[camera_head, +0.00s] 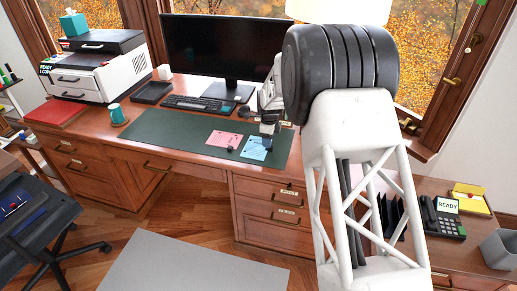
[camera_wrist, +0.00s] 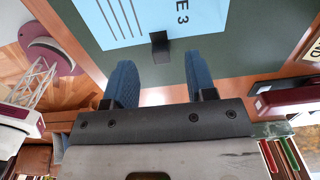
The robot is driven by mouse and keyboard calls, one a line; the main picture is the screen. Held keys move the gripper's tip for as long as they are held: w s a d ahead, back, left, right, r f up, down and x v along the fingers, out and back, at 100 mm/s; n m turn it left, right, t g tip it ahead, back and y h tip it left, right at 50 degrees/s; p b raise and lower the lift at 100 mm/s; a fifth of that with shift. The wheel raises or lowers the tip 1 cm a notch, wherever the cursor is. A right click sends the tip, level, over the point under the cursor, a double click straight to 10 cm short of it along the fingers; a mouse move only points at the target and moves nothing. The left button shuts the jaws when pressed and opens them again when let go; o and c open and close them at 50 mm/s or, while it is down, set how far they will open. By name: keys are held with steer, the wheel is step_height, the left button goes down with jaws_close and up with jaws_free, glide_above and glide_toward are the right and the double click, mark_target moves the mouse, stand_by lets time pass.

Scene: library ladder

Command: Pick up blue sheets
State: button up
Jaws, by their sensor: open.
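The blue sheets (camera_head: 253,154) lie on the dark green desk mat (camera_head: 160,129), right of the pink sheets (camera_head: 222,139). In the wrist view the blue sheets (camera_wrist: 125,22) fill the top, with dark lines and lettering ending in "E 3". A small black block or clip (camera_wrist: 160,45) sits at their edge. My gripper (camera_head: 268,142) is over the blue sheets in the head view, partly hidden by its own wrist. In the wrist view my gripper (camera_wrist: 158,64) is open, its two blue fingers apart, with the black piece beyond and between them. Nothing is held.
A monitor (camera_head: 225,48), keyboard (camera_head: 198,104) and black tray (camera_head: 152,92) stand behind the mat. A teal mug (camera_head: 117,114) and printer (camera_head: 95,72) are at left. A phone (camera_head: 442,217) stands on the lower surface at right. The mat's left part is clear.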

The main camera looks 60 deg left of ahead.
steer(key=shift+f, duration=1.8)
jaws_close()
steer(key=shift+r, duration=0.1)
steer(key=shift+r, duration=0.7)
step_height(320, 180, up, 2)
steer(key=shift+r, duration=0.1)
steer(key=s+d, duration=0.3)
steer(key=d, duration=0.4)
steer(key=s+d+r, duration=0.1)
steer(key=s+d, duration=0.2)
steer(key=d, duration=0.4)
steer(key=shift+s+d, duration=0.3)
